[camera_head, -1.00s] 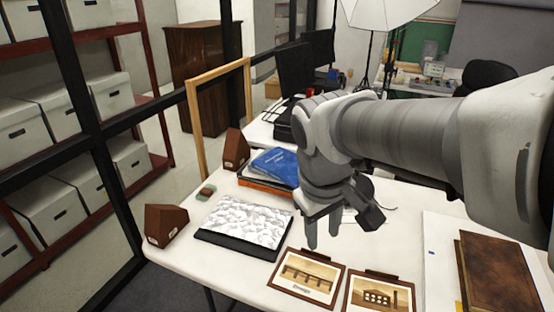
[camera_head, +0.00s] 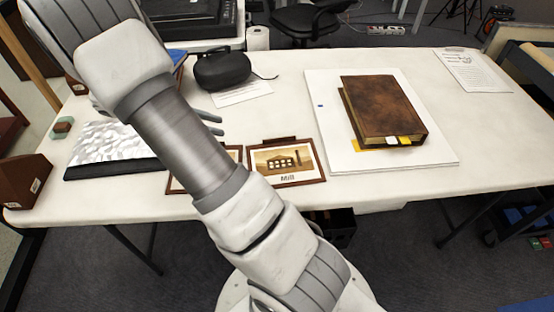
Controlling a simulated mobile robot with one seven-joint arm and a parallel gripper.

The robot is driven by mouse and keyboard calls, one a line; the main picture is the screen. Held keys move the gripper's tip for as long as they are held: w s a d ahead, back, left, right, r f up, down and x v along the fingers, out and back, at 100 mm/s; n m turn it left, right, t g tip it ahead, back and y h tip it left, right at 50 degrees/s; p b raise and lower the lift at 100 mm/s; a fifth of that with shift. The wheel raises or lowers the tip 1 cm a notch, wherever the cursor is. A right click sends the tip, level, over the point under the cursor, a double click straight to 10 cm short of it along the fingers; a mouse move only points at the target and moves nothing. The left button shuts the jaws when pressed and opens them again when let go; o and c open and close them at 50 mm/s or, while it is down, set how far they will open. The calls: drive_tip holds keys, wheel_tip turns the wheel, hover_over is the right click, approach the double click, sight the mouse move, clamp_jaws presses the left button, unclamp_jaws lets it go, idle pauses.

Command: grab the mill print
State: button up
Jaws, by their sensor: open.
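The mill print (camera_head: 284,161) is a brown-framed sepia picture of a building with a chimney, labelled "Mill". It lies flat near the front edge of the white table, with a clip-like bar along its top. My gripper (camera_head: 221,125) shows only as two grey fingers behind my arm, up and to the left of the mill print and apart from it. The fingers are open with nothing seen between them. A second framed print (camera_head: 174,186) lies just left of the mill print, mostly hidden by my arm.
A thick brown book (camera_head: 383,105) lies on a white board (camera_head: 335,150) to the right. A black case (camera_head: 222,70) sits behind the prints. A crumpled white sheet on a dark base (camera_head: 108,145) and a brown wedge block (camera_head: 22,180) are at left.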

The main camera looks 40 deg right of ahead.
wheel_tip(320, 180, down, 2)
drive_tip(key=b, duration=0.3)
approach(272, 143)
drive_tip(key=d, duration=0.1)
drive_tip(key=s+d, duration=0.2)
drive_tip(key=shift+s+f+n+h, duration=0.2)
drive_tip(key=shift+f+n+h, duration=0.05)
drive_tip(key=shift+n+h, duration=0.15)
drive_tip(key=b+x, duration=0.2)
drive_tip(key=x, duration=0.3)
drive_tip(key=shift+w+d+f, duration=0.1)
drive_tip(key=shift+d, duration=0.05)
clamp_jaws()
idle(0.7)
